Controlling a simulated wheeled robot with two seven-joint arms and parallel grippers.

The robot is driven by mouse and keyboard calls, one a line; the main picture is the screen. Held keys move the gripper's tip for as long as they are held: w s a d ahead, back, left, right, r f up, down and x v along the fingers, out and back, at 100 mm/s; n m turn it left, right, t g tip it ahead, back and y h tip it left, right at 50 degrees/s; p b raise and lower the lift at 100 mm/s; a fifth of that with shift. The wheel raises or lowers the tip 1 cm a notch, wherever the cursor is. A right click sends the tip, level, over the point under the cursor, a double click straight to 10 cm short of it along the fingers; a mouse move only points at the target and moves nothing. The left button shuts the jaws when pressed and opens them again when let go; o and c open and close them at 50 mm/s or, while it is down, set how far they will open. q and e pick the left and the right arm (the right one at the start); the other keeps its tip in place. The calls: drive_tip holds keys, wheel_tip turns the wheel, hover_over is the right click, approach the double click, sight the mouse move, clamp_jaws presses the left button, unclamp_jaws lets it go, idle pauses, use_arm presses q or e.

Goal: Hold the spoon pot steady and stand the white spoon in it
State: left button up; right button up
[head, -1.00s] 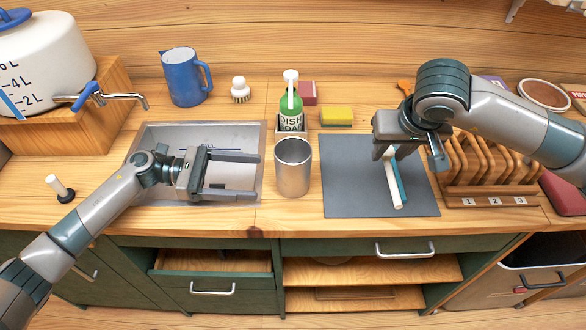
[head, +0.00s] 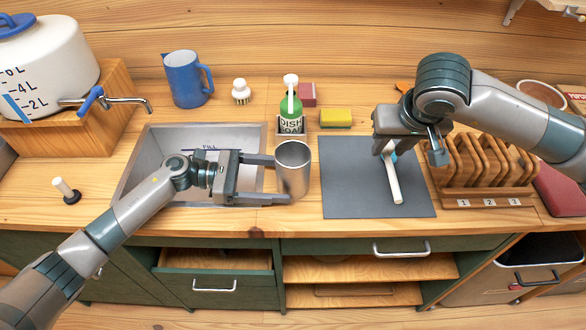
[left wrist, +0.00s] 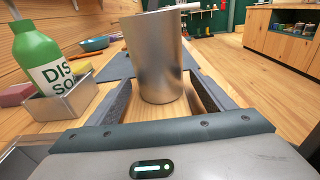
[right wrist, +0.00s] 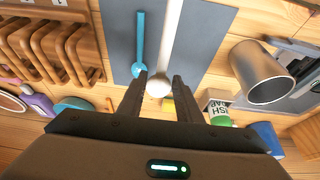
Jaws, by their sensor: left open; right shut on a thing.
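The spoon pot, a plain metal cylinder (head: 293,170), stands upright right of the sink; it also shows in the left wrist view (left wrist: 160,60) and the right wrist view (right wrist: 258,72). My left gripper (head: 282,179) is open, its fingers on either side of the pot; I cannot tell whether they touch it. My right gripper (head: 392,152) is shut on the white spoon (head: 394,183), gripping near its rounded end, which shows between the fingertips in the right wrist view (right wrist: 159,86). The spoon's other end extends over the grey mat; its height is unclear. A blue utensil (right wrist: 139,40) lies beside it, mostly hidden in the head view.
The grey mat (head: 345,190) lies between the pot and a wooden rack (head: 485,180). A green soap bottle (head: 291,108) and yellow sponge (head: 336,118) stand behind. The sink (head: 150,150) is under my left arm. The counter's front edge is close to the pot.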

use_arm(q)
drive_tip(key=shift+d+f+b, duration=0.25)
drive_tip(key=shift+d+b, duration=0.05)
drive_tip(key=shift+d, duration=0.8)
use_arm(e)
drive_tip(key=shift+w+f, duration=0.1)
drive_tip(key=shift+f, duration=0.45)
use_arm(q)
drive_tip(key=shift+d, duration=0.2)
drive_tip(key=c, duration=0.8)
drive_tip(key=shift+c, duration=0.2)
